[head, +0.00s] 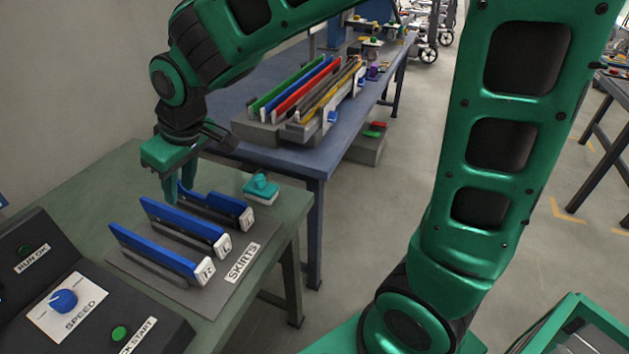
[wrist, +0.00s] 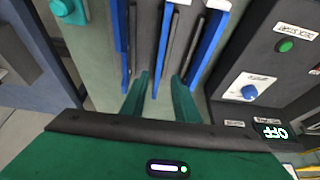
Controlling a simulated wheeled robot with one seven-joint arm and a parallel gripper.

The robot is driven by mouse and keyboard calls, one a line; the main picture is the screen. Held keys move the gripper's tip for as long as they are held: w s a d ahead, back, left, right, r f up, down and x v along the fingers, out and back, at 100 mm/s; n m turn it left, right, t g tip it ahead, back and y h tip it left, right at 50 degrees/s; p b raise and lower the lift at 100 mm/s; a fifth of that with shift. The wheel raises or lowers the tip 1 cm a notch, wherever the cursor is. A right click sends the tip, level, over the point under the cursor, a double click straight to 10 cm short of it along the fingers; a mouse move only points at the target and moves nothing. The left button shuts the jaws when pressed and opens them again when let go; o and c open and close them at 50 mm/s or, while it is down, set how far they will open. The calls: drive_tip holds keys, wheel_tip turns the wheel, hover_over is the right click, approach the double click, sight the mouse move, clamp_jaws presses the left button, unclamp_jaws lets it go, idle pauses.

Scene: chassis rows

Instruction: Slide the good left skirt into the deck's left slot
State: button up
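Three blue skirts stand on edge in a grey holder marked SKIRTS (head: 184,290) on the green bench. The near one (head: 150,247) has a white end tag marked R. The middle one (head: 175,220) has a tag marked L and a straight top edge. The far one (head: 205,204) has a stepped or notched top edge. My gripper (head: 179,193) is open, pointing down over the middle skirt. In the wrist view the middle skirt (wrist: 162,50) lies between the fingertips with gaps on both sides. Whether the tips reach below its top edge is unclear. I cannot make out the deck's left slot.
A control console (head: 70,290) with a blue speed knob stands close at the near side of the skirts. A teal object on a white base (head: 261,188) sits at the bench corner. The blue table (head: 280,157) behind carries a rack of coloured panels (head: 305,88).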

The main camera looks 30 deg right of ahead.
drive_tip(key=s+d+m+g+h, duration=0.15)
drive_tip(key=s+d+m, duration=0.25)
drive_tip(key=d, duration=0.9)
drive_tip(key=s+d+m+h, duration=0.25)
drive_tip(key=s+d, duration=0.25)
drive_tip(key=d, duration=0.8)
drive_tip(key=s+d+m+g+y, duration=0.1)
drive_tip(key=s+d+m, duration=0.2)
drive_tip(key=s+d, duration=0.2)
drive_tip(key=s+d+f+m+g, duration=0.1)
drive_tip(key=s+d+m, duration=0.2)
drive_tip(key=s, duration=0.8)
drive_tip(key=shift+s+d+f+m+y, duration=0.3)
drive_tip(key=shift+s+d+m+y, duration=0.1)
drive_tip(key=shift+d, duration=0.7)
drive_tip(key=shift+w, duration=0.1)
drive_tip(key=shift+w+f, duration=0.25)
drive_tip(key=shift+w, duration=0.35)
drive_tip(key=shift+o, duration=0.4)
